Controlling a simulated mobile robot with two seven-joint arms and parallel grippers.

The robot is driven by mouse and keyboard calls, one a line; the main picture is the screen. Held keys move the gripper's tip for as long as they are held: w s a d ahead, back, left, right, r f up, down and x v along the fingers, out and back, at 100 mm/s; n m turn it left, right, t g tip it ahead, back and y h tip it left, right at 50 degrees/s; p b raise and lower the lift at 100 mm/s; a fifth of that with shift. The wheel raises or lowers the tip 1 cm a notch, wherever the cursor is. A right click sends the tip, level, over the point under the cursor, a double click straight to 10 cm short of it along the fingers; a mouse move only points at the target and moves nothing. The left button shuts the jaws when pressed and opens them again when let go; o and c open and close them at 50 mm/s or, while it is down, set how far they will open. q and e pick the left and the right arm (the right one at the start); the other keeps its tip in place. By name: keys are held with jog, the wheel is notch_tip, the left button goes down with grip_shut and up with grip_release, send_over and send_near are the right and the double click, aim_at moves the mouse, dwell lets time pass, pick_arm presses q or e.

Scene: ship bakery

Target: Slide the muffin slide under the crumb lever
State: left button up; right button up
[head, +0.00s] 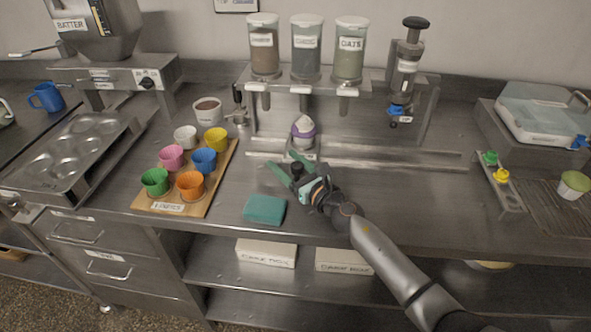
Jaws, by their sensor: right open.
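The muffin slide (303,146) carries a purple cup (304,130) with a pale top. It sits on the metal rail (400,155) in front of the dispensers, roughly below the middle one. Three clear dispensers stand in a row: left (263,53), middle (307,60) and right (350,60). The right label reads OATS; the other two are too small to read surely, so I cannot tell which lever is the crumb one. My right gripper (286,163) is open and empty, its green fingers just in front of the slide. I cannot tell whether they touch it. My left gripper is not in view.
A wooden board (208,200) with several coloured cups stands to the left. A teal sponge (265,209) lies near the counter's front edge. A plunger dispenser (405,70) stands further right along the rail. The counter right of my gripper is clear.

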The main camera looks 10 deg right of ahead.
jog(key=p+v, duration=0.1)
jog(key=v, duration=1.1)
jog(key=shift+s, duration=0.15)
